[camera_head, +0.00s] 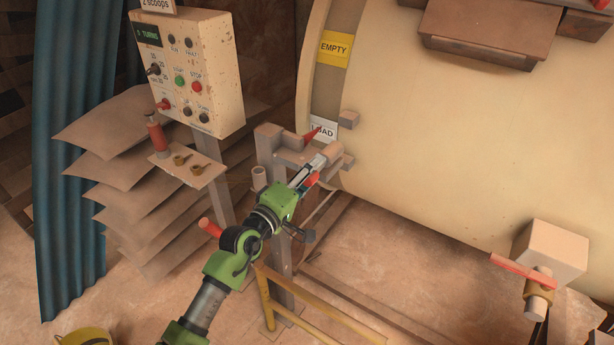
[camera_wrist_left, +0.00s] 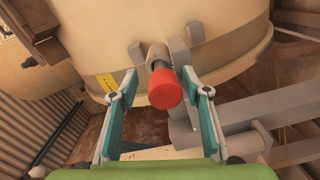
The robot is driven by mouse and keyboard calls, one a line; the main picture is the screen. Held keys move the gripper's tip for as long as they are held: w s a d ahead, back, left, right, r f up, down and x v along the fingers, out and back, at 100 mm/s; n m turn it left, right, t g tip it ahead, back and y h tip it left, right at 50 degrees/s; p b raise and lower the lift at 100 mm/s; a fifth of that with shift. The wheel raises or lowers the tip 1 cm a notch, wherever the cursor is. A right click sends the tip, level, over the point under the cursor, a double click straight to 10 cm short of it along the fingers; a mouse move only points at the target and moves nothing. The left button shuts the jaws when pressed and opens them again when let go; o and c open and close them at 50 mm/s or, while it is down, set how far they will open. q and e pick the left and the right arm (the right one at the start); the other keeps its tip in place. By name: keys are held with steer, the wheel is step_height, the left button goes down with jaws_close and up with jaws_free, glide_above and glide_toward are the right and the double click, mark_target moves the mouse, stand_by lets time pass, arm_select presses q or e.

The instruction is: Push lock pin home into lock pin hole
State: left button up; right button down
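The lock pin's red knob (camera_head: 312,181) shows at my left gripper (camera_head: 307,172) in the head view, beside the bracket in front of the drum. In the left wrist view the red knob (camera_wrist_left: 165,89) faces the camera, with a grey shaft or sleeve (camera_wrist_left: 157,57) behind it. My left gripper (camera_wrist_left: 160,85) is open, its fingers on either side of the knob with visible gaps. The lock pin hole is hidden, and I cannot tell how deep the pin sits. My right gripper is not in view.
The big cream drum (camera_head: 450,140) carries LOAD (camera_head: 324,129) and EMPTY (camera_head: 334,48) labels and small grey lugs (camera_head: 349,118). A red pointer (camera_head: 313,134) sits on the grey post's bracket. A control box (camera_head: 187,70) and small shelf (camera_head: 190,168) stand left. A yellow rail (camera_head: 330,315) runs below.

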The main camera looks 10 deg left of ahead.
arm_select(q)
steer(key=v, duration=1.2)
steer(key=shift+r, duration=0.2)
